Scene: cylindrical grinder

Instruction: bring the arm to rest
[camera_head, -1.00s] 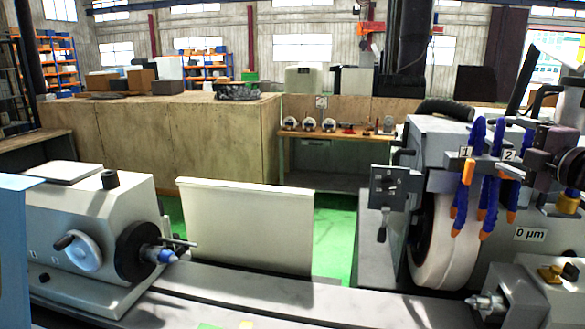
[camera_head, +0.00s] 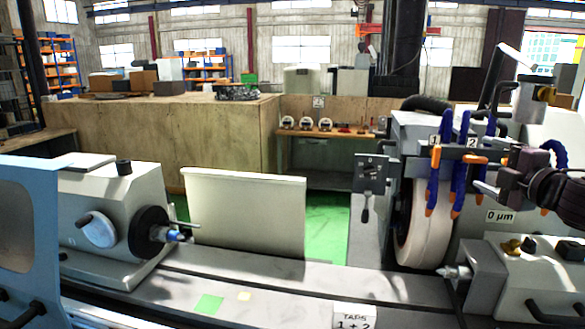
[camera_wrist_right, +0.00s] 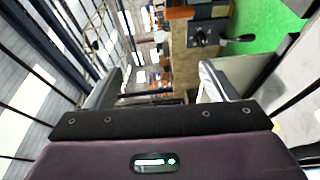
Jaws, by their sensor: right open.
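My right gripper (camera_head: 484,180) is at the right of the head view, in front of the grinder's wheel housing and just right of the blue coolant hoses (camera_head: 447,165) with orange tips. Its jaws point left and are open. In the right wrist view the two grey fingers (camera_wrist_right: 160,72) stand wide apart with nothing between them. I cannot tell from these views whether the fingers touch a hose. My left gripper is not in view.
The white grinding wheel (camera_head: 415,230) is below the hoses. The workhead (camera_head: 105,220) stands left, the tailstock (camera_head: 475,278) right. A light blue panel (camera_head: 62,235) is at the left edge. A "TAPS 1 + 2" label (camera_head: 354,317) is in front.

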